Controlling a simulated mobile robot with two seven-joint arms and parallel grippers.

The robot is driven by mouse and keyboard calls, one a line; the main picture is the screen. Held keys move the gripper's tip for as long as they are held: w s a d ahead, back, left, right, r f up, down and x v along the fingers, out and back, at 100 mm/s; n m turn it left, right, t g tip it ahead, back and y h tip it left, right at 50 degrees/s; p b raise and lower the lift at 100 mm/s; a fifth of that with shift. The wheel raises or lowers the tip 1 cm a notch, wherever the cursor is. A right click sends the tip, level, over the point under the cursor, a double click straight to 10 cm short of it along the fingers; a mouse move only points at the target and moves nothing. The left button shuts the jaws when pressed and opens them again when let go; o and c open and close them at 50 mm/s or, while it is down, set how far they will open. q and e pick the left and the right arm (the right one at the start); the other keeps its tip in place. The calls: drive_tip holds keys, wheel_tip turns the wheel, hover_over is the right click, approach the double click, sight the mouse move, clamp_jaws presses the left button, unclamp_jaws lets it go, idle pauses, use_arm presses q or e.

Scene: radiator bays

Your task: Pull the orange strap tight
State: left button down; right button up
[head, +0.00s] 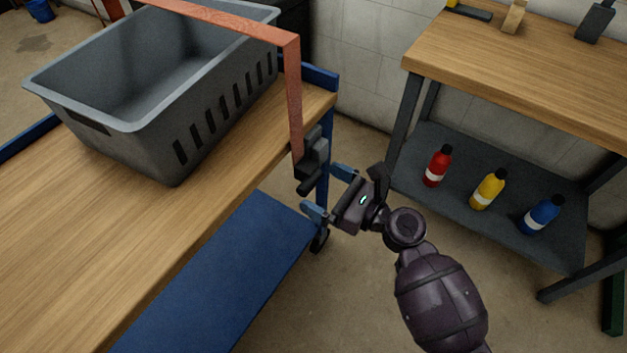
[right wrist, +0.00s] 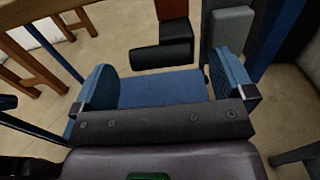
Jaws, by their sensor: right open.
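The orange strap (head: 293,95) runs over the grey crate (head: 150,115) and hangs down past the edge of the wooden cart top. Its lower end meets a dark buckle with a handle (head: 312,162) beside the cart's corner. In the right wrist view the strap (right wrist: 172,9) shows at the top, with the black handle (right wrist: 162,54) below it. My right gripper (head: 328,193) is open with blue fingertips, just right of and below the buckle. In the right wrist view the handle lies ahead, between the open fingers (right wrist: 165,78), with nothing visibly gripped. My left gripper is not in view.
The cart has a blue frame and a blue lower shelf (head: 225,275). A workbench (head: 520,70) stands right, with red (head: 437,167), yellow (head: 488,190) and blue (head: 540,215) bottles on its lower shelf. Floor shows between cart and bench.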

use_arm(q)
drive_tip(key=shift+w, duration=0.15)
use_arm(e)
drive_tip(key=shift+x, duration=1.45)
